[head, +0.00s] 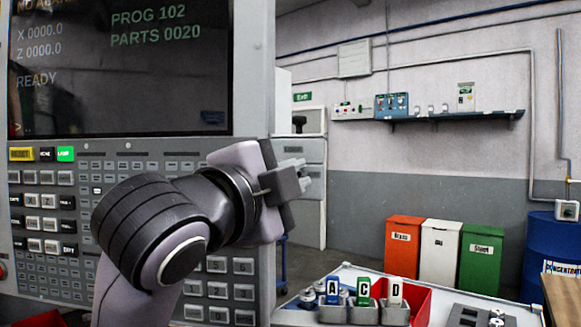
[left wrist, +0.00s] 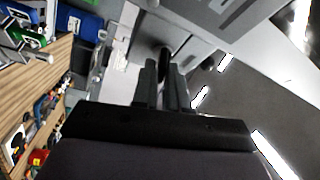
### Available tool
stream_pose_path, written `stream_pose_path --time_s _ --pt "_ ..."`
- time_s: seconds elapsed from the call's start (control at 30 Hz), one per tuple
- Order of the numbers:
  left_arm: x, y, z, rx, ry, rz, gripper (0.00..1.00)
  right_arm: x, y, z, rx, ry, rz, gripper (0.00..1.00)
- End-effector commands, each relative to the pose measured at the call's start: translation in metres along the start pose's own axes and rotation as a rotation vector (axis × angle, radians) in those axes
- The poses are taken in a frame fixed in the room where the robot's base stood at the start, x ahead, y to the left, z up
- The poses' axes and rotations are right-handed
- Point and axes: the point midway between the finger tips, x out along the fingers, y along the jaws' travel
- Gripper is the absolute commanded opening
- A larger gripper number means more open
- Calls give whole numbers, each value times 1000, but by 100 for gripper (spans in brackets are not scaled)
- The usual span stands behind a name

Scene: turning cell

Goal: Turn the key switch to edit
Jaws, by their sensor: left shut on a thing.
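The control panel (head: 140,158) with its screen and rows of buttons fills the left of the head view. I cannot make out a key switch or an edit mark on its visible part; my left arm covers some of it. My left gripper (head: 303,180) is in front of the panel's right edge, fingers pointing right. In the left wrist view its two dark fingers (left wrist: 166,85) are close together, shut on a small dark piece (left wrist: 163,58) at their tips. I cannot tell whether this piece is the key. My right gripper is out of view.
The screen (head: 125,65) reads READY, PROG 102, PARTS 0020. A tray with A, C and D tagged holders (head: 363,312) and a red bin (head: 420,300) stands at the lower right. Red (head: 403,243), white (head: 440,250) and green (head: 482,255) bins and a blue drum (head: 553,245) stand behind.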

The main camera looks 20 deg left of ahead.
Motion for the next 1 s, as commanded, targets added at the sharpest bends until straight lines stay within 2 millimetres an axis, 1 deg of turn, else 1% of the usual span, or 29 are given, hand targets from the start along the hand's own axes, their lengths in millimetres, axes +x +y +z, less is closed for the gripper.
stream_pose_path --time_s 0.2,0.4,0.63,1.0 --pt "0 -2 1 143 -6 55 0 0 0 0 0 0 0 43" --pt "0 -1 1 229 -5 91 0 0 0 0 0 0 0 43" --pt "0 -1 1 275 -5 110 0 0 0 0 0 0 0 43" --pt "0 -1 1 283 -4 114 0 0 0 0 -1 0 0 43"
